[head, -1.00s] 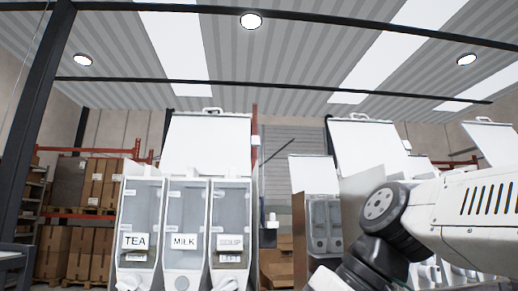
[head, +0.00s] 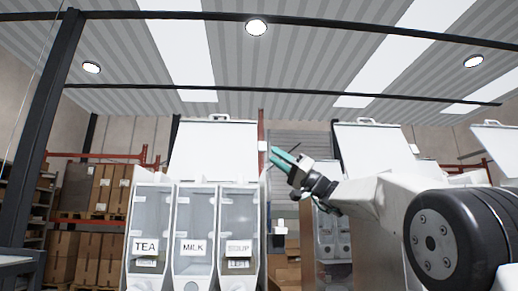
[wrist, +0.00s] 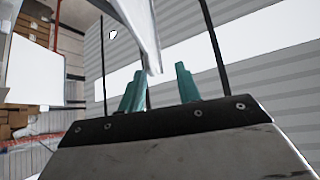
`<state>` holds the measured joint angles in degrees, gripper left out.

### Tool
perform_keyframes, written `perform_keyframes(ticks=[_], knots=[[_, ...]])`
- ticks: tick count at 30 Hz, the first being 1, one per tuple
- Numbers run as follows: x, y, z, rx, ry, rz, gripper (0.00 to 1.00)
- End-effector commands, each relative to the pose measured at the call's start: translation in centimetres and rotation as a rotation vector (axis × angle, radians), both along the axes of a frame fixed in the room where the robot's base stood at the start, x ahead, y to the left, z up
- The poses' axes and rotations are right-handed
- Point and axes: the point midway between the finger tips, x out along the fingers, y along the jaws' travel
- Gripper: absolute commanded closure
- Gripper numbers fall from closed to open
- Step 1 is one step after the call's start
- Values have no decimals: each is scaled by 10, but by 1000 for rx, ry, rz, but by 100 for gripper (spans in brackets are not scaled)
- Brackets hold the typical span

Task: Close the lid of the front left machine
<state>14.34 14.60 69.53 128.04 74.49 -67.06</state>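The front left machine (head: 166,276) stands left of centre in the head view, with clear canisters labelled TEA, MILK and one partly blurred label. Its white lid (head: 213,150) is open and stands upright behind the canisters, with a handle on its top edge. My gripper (head: 277,157), with green fingers, is raised just right of the lid and points left toward it. In the wrist view the two fingers (wrist: 158,78) are apart. A white panel edge (wrist: 137,25) comes down from above between them in the picture; I cannot tell whether it touches them.
Other machines with raised lids (head: 370,150) stand to the right, partly behind my arm. Shelves with cardboard boxes (head: 90,190) are at the back left. A dark post (head: 50,140) rises at the left. The space above the front left canisters is clear.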

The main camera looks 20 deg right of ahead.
Motion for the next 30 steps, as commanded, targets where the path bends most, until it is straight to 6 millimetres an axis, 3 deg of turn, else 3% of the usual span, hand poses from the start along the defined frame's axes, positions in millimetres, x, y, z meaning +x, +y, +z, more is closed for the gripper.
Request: perform_keyframes(ticks=[3,6,19,30], knots=[[16,-14,-3,46,-1,-16,66],[21,-15,-1,57,-3,-18,66],[46,26,39,56,-2,-16,66],[50,33,47,56,-1,-18,66]])
